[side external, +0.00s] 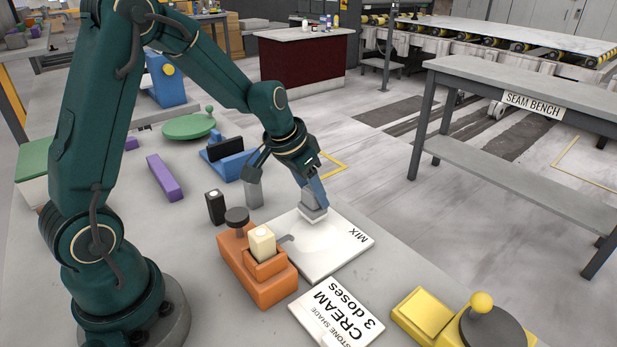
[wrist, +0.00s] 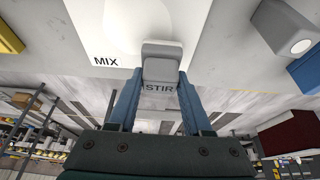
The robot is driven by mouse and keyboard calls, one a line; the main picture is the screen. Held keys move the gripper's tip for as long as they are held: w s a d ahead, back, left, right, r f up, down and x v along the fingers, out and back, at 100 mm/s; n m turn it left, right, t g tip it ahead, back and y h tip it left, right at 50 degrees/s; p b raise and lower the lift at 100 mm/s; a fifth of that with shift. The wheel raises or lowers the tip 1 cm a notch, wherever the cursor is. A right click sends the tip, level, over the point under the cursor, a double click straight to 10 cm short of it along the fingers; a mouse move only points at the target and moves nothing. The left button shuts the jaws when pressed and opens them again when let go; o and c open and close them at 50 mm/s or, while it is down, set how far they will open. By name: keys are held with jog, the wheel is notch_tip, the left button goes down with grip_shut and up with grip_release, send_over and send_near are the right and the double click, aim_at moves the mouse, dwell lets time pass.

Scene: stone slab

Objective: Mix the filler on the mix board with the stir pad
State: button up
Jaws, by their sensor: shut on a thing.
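The mix board (side external: 345,249) is a white square plate marked MIX, lying flat on the stone slab. It also shows in the wrist view (wrist: 90,22). My gripper (side external: 315,194) is shut on the grey stir pad (side external: 313,214), which has a pale underside. In the wrist view, the blue fingers of my gripper (wrist: 158,80) close on both sides of the stir pad (wrist: 161,50), marked STIR. The pad is at the board's far part, at or just above its surface; contact is unclear. A pale round patch of filler (wrist: 135,22) lies on the board, with a grey smear near the orange holder.
An orange holder (side external: 262,280) with a cream block and dark knob stands against the board's left side. A CREAM card (side external: 335,315) lies in front. A yellow unit (side external: 425,312) is at front right. A black block (side external: 215,207) and grey block (side external: 253,192) stand behind left.

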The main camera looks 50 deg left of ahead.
jog(key=shift+f, duration=0.6)
jog(key=shift+d, duration=0.1)
